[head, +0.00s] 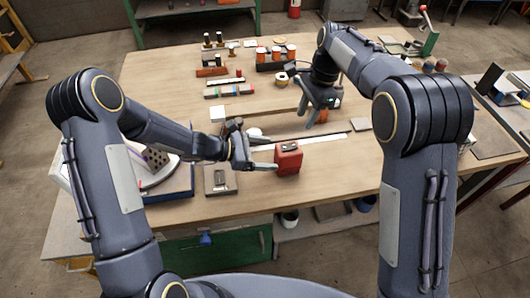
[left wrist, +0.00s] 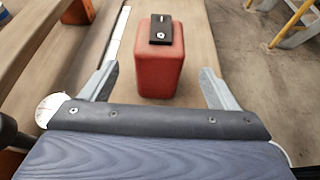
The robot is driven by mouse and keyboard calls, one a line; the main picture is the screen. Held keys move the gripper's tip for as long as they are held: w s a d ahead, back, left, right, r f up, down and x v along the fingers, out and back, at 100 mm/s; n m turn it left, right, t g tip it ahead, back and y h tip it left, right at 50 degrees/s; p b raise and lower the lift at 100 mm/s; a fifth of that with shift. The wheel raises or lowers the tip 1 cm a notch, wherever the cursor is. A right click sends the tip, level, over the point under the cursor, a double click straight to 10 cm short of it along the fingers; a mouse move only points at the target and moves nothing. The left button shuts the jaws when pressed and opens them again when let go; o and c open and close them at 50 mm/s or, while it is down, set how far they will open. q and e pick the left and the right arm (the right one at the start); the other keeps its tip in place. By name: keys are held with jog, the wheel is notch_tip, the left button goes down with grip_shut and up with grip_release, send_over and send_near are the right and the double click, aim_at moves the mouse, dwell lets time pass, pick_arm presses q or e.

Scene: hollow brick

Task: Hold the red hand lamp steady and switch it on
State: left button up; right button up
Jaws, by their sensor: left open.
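The red hand lamp (head: 288,160) stands upright on the wooden workbench near its front edge. In the left wrist view the lamp (left wrist: 160,65) shows a black plate with a small round light detail on its top; I cannot tell whether it is lit. My left gripper (head: 262,153) is open just left of the lamp. In the left wrist view its fingers (left wrist: 159,75) are spread on either side of the lamp, with gaps on both sides. My right gripper (head: 317,112) points down behind the lamp, apart from it. An orange thing shows by its fingers, and its opening is unclear.
A grey block with a metal part (head: 221,180) lies left of the lamp. A white strip (head: 322,142) runs behind it. Racks with orange-topped items (head: 276,57) stand farther back. The bench right of the lamp is clear.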

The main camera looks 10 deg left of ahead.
aim_at(288, 155)
pick_arm(q)
jog(key=shift+w+d+f, duration=0.15)
jog(key=shift+d+f, duration=0.05)
jog(key=shift+f, duration=0.15)
jog(key=x, duration=0.7)
jog(key=shift+w+d, duration=0.1)
jog(key=shift+d, duration=0.15)
jog(key=c, duration=1.2)
jog(key=shift+c, duration=0.5)
pick_arm(e)
jog(key=shift+c, duration=0.8)
jog(key=shift+s+a+r+n+t, duration=0.1)
jog(key=shift+s+r+n+t, duration=0.25)
jog(key=shift+n, duration=0.45)
jog(key=c, duration=0.5)
jog(key=s+r+n+t, duration=0.1)
jog(key=n, duration=0.3)
jog(key=s+a+r+n+t+h, duration=0.1)
jog(key=n, duration=0.3)
jog(key=s+r+n+t, duration=0.1)
jog(key=r+n, duration=0.1)
jog(key=n, duration=0.2)
jog(key=shift+s+a+h, duration=0.3)
jog(key=shift+s, duration=0.05)
grip_shut()
jog(key=n, duration=0.2)
jog(key=n+t, duration=0.1)
jog(key=shift+s+a+r, duration=0.2)
jog(key=shift+s+r, duration=0.1)
jog(key=shift+s, duration=0.05)
